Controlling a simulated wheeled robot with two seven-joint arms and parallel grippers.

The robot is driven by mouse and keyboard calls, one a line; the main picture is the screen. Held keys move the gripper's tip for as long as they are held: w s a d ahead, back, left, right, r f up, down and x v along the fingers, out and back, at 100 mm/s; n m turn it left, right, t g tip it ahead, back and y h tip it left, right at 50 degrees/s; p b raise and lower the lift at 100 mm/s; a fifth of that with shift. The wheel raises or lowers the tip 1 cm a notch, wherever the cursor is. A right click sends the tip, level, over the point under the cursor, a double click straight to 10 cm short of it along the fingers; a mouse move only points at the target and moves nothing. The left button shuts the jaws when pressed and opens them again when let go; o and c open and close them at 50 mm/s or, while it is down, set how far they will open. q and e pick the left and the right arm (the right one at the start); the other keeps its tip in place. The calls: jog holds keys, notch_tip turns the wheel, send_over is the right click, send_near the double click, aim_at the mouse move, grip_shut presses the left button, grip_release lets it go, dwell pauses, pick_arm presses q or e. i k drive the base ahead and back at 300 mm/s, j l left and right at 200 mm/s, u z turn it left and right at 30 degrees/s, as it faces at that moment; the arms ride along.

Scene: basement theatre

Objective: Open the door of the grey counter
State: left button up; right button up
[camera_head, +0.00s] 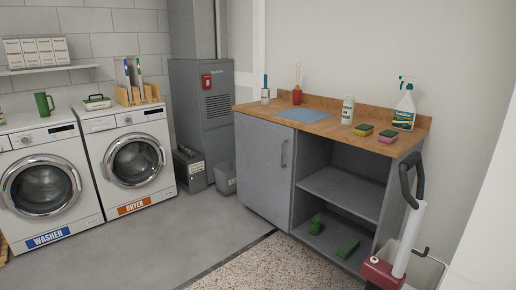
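The grey counter (240,190) stands right of the middle, under a wooden top (335,128). Its grey door (262,165) covers the left half and looks shut. A dark vertical handle (283,153) sits near the door's right edge. The right half is an open bay with a middle shelf (345,190). Two green items (347,247) lie on the bay's floor. Neither of my grippers shows in the head view.
A red and white upright appliance with a dark handle (408,235) stands at the counter's right front. A washer (50,190) and a dryer (135,165) stand at the left. A grey bin (225,178) stands left of the counter. The grey floor (180,235) in front is clear.

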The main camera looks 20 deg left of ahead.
aim_at(264, 148)
jog(key=i+j, duration=0.25)
jog(key=j, duration=0.25)
jog(key=i+j+u, duration=0.15)
jog(key=i+j, duration=0.15)
jog(key=j, duration=0.2)
jog(key=i+j, duration=0.25)
jog(key=j, duration=0.2)
jog(key=i+j+u, duration=0.15)
jog(key=i+j, duration=0.15)
jog(key=j, duration=0.2)
jog(key=i+u, duration=0.2)
jog(key=i, duration=0.9)
jog(key=i+l+u, duration=0.1)
jog(key=i+l, duration=0.55)
jog(key=l, duration=0.15)
